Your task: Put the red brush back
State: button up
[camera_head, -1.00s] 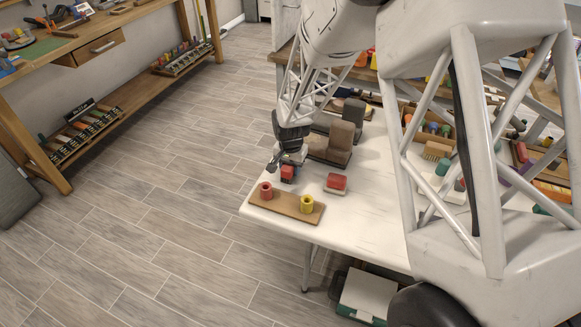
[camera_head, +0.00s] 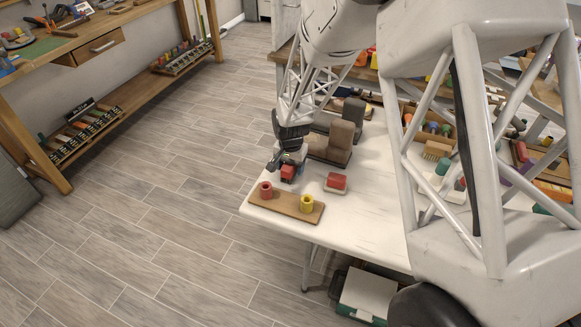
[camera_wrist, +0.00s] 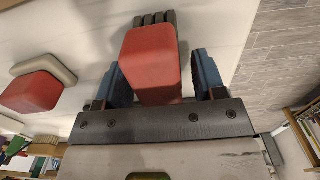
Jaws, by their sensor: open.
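A red block with a dark grey ribbed base, which looks like a brush, stands on the white table at my gripper (camera_head: 286,160). Its red top (camera_wrist: 152,66) shows between my two blue-padded fingers in the wrist view. My gripper is open, with one finger on each side of the red top. A narrow gap shows on the right side; contact on the left cannot be told. A second red block on a pale base (camera_head: 336,182) stands to the right in the head view. It also shows at left in the wrist view (camera_wrist: 32,92).
A wooden board (camera_head: 284,205) with a red cup (camera_head: 266,190) and a yellow cup (camera_head: 307,203) lies near the table's front edge. Brown and grey blocks (camera_head: 333,145) stand behind my gripper. The white table (camera_head: 368,225) is bare to the front right.

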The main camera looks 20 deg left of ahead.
notch_tip(320, 180, up, 12)
jog(key=shift+f, duration=0.1)
dwell(0.5)
dwell(0.9)
jog(key=s+d+r, duration=0.2)
jog(key=d+r, duration=0.3)
jog(key=d, duration=0.4)
jog(key=s+d+r+t, duration=0.1)
jog(key=s+d+r, duration=0.2)
jog(key=d+r, duration=0.4)
jog(key=s+d+r, duration=0.2)
jog(key=d+r, duration=0.2)
jog(key=d, duration=0.6)
jog(key=s+d+r, duration=0.2)
jog(key=s+d, duration=0.8)
jog(key=s, duration=0.1)
jog(key=s+d+r+t, duration=0.1)
jog(key=s+d, duration=0.8)
jog(key=s, duration=0.2)
jog(key=shift+s+d+r+t, duration=0.3)
jog(key=shift+d+r, duration=0.05)
jog(key=shift+r, duration=0.05)
